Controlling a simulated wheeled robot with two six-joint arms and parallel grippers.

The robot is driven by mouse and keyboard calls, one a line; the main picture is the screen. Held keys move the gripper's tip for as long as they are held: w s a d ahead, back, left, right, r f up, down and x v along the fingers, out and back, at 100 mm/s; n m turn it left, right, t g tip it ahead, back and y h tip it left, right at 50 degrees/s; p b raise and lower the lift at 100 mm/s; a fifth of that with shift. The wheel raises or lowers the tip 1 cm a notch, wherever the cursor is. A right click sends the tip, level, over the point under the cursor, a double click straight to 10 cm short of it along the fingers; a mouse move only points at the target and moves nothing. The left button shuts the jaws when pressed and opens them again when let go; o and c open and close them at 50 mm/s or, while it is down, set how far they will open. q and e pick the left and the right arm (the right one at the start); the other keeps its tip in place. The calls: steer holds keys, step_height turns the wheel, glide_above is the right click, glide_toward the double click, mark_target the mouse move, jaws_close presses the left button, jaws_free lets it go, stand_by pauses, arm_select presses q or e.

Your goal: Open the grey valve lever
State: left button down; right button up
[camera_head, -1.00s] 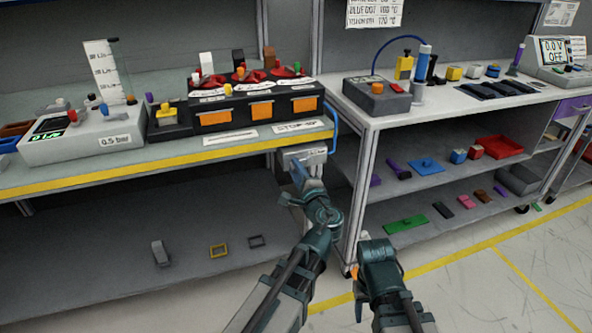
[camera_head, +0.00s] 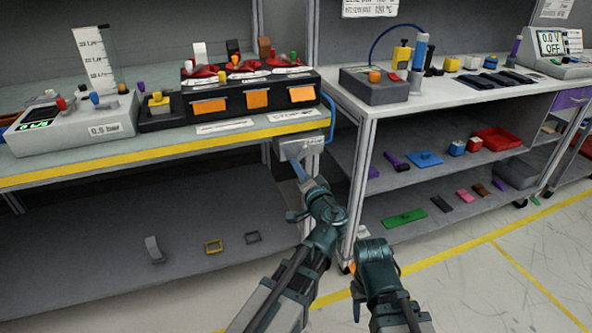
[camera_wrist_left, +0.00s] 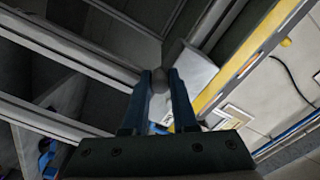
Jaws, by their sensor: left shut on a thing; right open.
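A light grey valve box (camera_head: 300,147) is fixed under the right end of the yellow-edged bench. My left gripper (camera_head: 298,170) reaches up to it from below. In the left wrist view its two blue fingers (camera_wrist_left: 160,76) are shut on a rounded grey knob, the end of the grey valve lever (camera_wrist_left: 159,82). The pale valve box (camera_wrist_left: 193,76) is just beside the fingers. In the head view the lever is mostly hidden by the gripper. My right gripper (camera_head: 372,243) is open and apart, low in front of the shelf cart; its fingertips are hard to see.
The bench (camera_head: 170,153) carries a pressure meter (camera_head: 70,120) and a black panel with red levers (camera_head: 250,88). A blue hose (camera_head: 331,118) hangs at its right end. A shelf cart (camera_head: 368,130) stands close on the right. The floor (camera_head: 480,275) in front is clear.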

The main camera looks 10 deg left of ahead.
arm_select(q)
steer(key=shift+w+d+f+n+b, duration=0.15)
steer(key=shift+w+d+n, duration=0.2)
steer(key=shift+n, duration=0.85)
steer(key=shift+w+d+f+n+b, duration=0.15)
steer(key=shift+d+n, duration=0.35)
steer(key=shift+n, duration=0.7)
steer(key=shift+w+d+f+n+b, duration=0.1)
steer(key=shift+w+d+f+n, duration=0.2)
steer(key=shift+n, duration=0.9)
arm_select(e)
steer(key=shift+f, duration=0.55)
arm_select(q)
steer(key=shift+d, duration=0.2)
steer(key=c, duration=0.7)
jaws_free()
steer(key=shift+r, duration=0.1)
